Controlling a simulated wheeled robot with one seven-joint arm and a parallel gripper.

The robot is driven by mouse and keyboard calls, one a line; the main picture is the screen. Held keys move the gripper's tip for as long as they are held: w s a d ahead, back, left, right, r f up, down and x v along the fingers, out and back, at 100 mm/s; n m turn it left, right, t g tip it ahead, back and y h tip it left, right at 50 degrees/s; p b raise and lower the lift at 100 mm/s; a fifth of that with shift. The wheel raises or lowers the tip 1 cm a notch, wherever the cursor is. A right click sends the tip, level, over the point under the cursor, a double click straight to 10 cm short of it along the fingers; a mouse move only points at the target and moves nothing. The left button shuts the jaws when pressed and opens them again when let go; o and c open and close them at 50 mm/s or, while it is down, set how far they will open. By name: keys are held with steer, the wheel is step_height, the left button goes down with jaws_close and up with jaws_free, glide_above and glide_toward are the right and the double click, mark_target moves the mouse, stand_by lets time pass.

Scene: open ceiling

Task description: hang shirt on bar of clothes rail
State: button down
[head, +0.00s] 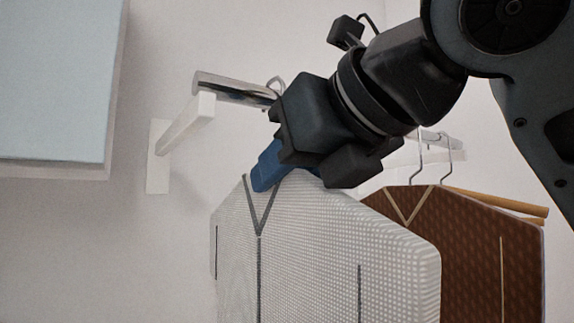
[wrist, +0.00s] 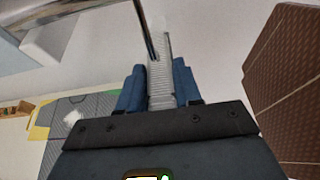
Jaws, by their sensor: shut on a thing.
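The shirt (head: 320,240) is pale with a fine grey-white check and dark seam lines. It hangs upright below my gripper (head: 272,166). The blue fingers are shut on its top, and in the wrist view my gripper (wrist: 158,88) has the shirt's narrow top edge (wrist: 160,72) between them. A thin metal hanger hook (wrist: 147,28) rises from there. The rail's chrome bar (head: 232,88) runs behind my gripper. The hook's curved top shows by the bar in the head view; I cannot tell whether it rests on it. My gripper hides part of the bar.
A brown patterned shirt (head: 455,240) hangs on the bar at right; it also shows in the wrist view (wrist: 292,80). Tan hanger ends (head: 520,205) stick out behind it. A white bracket (head: 183,125) holds the bar's left end. A pale blue panel (head: 55,80) stands at upper left.

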steer(key=shift+f, duration=0.25)
steer(key=c, duration=0.7)
jaws_free()
